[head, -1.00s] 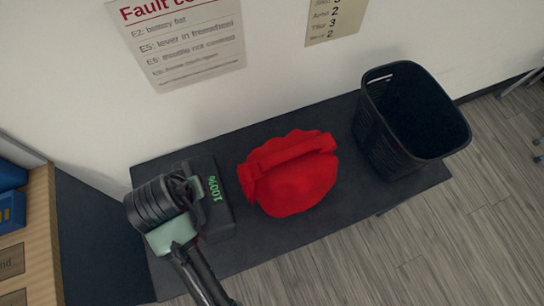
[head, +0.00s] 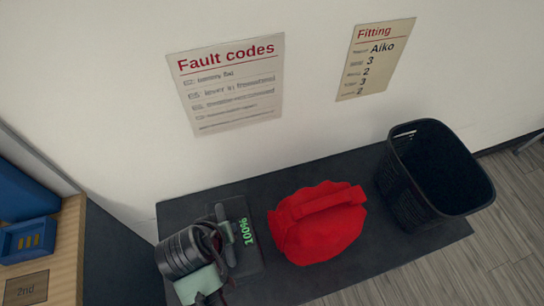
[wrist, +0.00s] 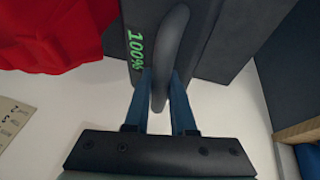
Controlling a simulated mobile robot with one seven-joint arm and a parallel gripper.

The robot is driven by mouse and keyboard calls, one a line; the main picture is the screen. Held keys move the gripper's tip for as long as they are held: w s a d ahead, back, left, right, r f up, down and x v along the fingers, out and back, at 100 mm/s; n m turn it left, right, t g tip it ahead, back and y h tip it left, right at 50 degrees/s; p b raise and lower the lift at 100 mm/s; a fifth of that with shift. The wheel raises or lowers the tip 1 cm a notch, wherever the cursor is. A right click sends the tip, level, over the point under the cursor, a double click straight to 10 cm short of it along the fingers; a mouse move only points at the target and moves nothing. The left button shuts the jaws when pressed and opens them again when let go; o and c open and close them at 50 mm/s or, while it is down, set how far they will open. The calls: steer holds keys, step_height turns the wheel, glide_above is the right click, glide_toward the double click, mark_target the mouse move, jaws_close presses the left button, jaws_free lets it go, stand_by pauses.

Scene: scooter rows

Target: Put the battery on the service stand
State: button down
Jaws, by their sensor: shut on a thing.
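The battery (head: 245,251) is a dark box with a green "100%" readout and a looped handle on top. It is on the black bench, left of a red bag; whether its underside touches the bench cannot be told. My gripper (head: 226,226) is shut on the handle. In the wrist view the two blue-grey fingers (wrist: 162,98) close on either side of the handle (wrist: 170,50), and the readout on the battery (wrist: 122,12) faces left. I cannot make out a service stand in either view.
The red bag (head: 318,225) sits close beside the battery on the bench (head: 385,245). A black basket (head: 425,185) stands at the bench's right end. Wall sheets hang behind. A wooden shelf with blue bins (head: 28,240) is at the left.

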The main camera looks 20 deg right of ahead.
steer(key=shift+w+r, duration=0.1)
step_height(320, 180, down, 10)
steer(key=shift+r+b, duration=0.1)
steer(key=shift+b, duration=0.3)
steer(key=c, duration=1.1)
jaws_free()
steer(key=shift+s+f, duration=0.2)
steer(key=shift+f, duration=0.05)
steer(key=o, duration=0.4)
steer(key=shift+d, duration=0.1)
steer(key=shift+c, duration=0.2)
steer(key=shift+r, duration=0.1)
